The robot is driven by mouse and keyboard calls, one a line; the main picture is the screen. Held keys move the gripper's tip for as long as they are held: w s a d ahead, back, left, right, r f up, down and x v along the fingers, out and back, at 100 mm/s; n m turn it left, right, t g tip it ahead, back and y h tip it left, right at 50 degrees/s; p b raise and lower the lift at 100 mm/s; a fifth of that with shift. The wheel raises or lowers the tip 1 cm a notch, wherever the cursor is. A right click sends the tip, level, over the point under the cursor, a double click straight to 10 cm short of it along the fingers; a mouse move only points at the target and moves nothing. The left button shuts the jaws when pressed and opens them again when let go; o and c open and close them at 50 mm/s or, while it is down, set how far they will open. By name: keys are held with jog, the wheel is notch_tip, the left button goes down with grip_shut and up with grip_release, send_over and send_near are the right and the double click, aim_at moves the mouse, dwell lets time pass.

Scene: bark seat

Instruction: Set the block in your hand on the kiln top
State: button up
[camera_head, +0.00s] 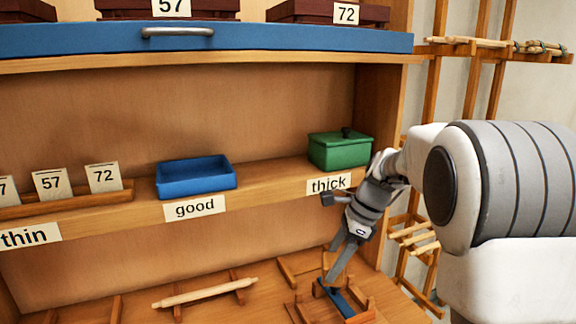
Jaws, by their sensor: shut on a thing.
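My gripper (335,268) points down over the lower bench at the lower right. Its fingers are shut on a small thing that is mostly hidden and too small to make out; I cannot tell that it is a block. Just below the fingertips, a blue piece (340,300) lies among wooden parts on the bench. I cannot tell whether the fingers touch it. No kiln is recognisable in this view.
A blue open tray (196,178) stands on the shelf above the "good" label (194,207). A green lidded box (340,150) stands near the "thick" label (329,184). A pale rod (205,292) rests on wooden supports on the bench. Number cards (50,183) stand left.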

jog(key=s+d+f+n+g+h, duration=0.2)
jog(key=s+f+n, duration=0.1)
jog(key=f+n, duration=0.6)
jog(key=s+d+f+n+g+h, duration=0.2)
jog(key=s+f+n+g, duration=0.1)
jog(key=f+n, duration=0.6)
jog(key=shift+s+d+f+n+h, duration=0.15)
jog(key=shift+s+f+n+h, duration=0.15)
jog(key=shift+s+n, duration=0.15)
